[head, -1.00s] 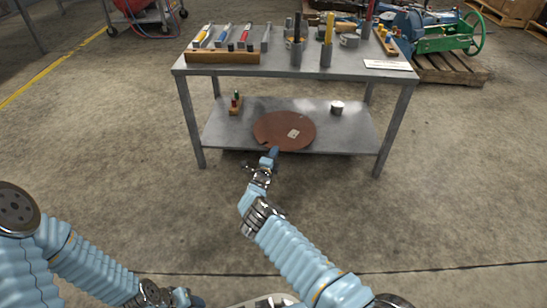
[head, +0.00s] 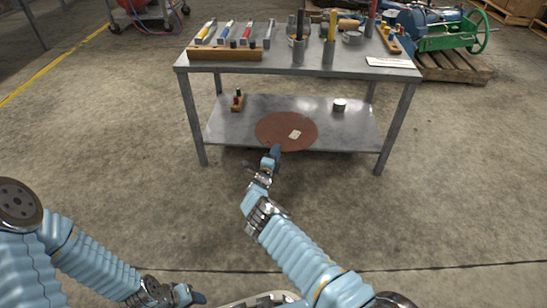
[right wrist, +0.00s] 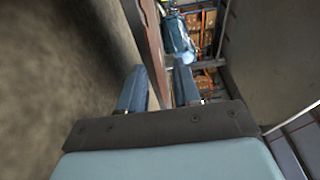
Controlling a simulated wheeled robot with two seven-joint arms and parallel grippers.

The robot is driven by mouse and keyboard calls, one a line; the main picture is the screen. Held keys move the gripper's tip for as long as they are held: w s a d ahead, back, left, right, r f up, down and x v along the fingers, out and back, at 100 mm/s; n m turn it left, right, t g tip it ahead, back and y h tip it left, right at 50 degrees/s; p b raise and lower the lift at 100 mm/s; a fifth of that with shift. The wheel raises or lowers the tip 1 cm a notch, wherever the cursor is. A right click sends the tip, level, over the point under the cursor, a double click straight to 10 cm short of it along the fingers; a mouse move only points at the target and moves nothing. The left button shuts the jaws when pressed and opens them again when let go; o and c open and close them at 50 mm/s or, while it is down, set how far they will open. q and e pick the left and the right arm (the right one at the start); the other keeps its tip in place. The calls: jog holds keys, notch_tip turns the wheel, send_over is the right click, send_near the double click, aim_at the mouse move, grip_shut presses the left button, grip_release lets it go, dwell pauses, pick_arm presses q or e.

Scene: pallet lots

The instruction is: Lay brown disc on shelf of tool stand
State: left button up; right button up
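The brown disc (head: 284,133) lies flat on the lower shelf (head: 352,131) of the grey tool stand (head: 300,65), near the middle of the shelf's front edge. A pale label shows on top of it. My right gripper (head: 274,153) is at the disc's near rim. In the right wrist view, the fingers of this gripper (right wrist: 158,90) stand apart, with the disc (right wrist: 150,40) edge-on between them and a gap showing on the right finger's side. My left gripper (head: 196,297) is low in the head view, away from the stand; its fingers are unclear.
A small block with coloured pegs (head: 237,101) stands on the shelf's left, and a small metal cylinder (head: 339,105) on its right. The top holds tools, cups and a wooden rail (head: 225,53). A green machine (head: 445,40) on a pallet is behind right. The floor in front is clear.

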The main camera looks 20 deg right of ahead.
jog(key=p+v, duration=0.4)
jog(key=v, duration=0.9)
jog(key=shift+s+a, duration=0.2)
jog(key=shift+s, duration=0.05)
